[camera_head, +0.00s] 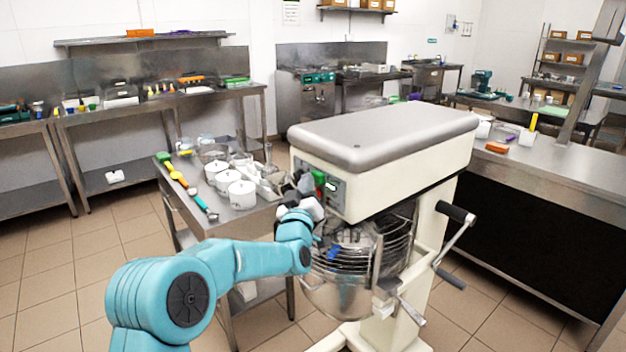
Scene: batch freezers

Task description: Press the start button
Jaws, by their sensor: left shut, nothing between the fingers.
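A large cream mixer (400,150) with a grey top stands right of centre. Its control panel (336,193) is on the left end of the head, with a small green button (319,178) and a red spot below it. My left gripper (304,184) is shut and empty, just left of the panel and close to the green button. I cannot tell whether it touches the button. The gripper and wrist hide part of the panel's left side. My right gripper is not in view.
A steel bowl (340,292) with a wire guard (404,246) sits under the mixer head. A crank handle (455,240) sticks out on the right. A steel table (225,213) with white pots and coloured utensils stands behind my arm. Tiled floor is open at left.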

